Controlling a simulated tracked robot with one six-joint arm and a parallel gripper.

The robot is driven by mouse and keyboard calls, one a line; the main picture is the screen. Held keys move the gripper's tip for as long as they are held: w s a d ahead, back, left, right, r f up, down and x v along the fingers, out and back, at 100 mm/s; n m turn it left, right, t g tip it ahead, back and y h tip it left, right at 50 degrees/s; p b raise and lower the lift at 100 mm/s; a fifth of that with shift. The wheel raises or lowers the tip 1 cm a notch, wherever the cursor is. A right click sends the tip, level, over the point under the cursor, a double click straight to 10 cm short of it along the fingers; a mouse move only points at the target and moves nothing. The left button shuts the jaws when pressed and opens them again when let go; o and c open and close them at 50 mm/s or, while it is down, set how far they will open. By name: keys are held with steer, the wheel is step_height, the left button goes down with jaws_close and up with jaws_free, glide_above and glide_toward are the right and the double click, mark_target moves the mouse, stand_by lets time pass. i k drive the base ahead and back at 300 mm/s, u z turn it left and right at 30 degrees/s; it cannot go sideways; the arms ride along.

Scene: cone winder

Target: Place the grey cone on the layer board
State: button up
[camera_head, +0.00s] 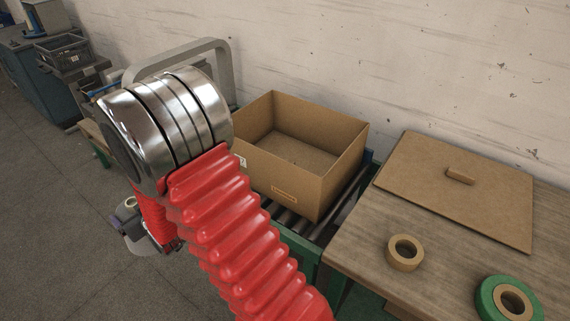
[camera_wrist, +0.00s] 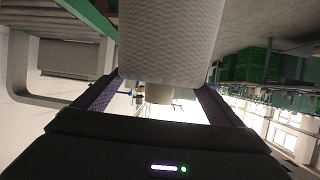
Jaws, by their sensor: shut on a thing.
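The grey cone (camera_wrist: 172,40) has a pale, textured surface and fills the upper middle of the wrist view. My gripper (camera_wrist: 160,88) is shut on it, with one finger on each side. The cone's top is cut off by the picture edge.
An open, apparently empty cardboard box (camera_head: 320,190) stands on a roller conveyor (camera_head: 290,222) between my arm and the wooden table (camera_head: 365,235). A tan tape roll (camera_head: 393,260) and a green roll (camera_head: 487,298) lie near the board. A grey bent frame (camera_head: 222,62) rises behind my arm.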

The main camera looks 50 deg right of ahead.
mark_target(321, 173)
steer(key=z, duration=0.15)
steer(key=i, duration=1.25)
steer(key=u, duration=0.35)
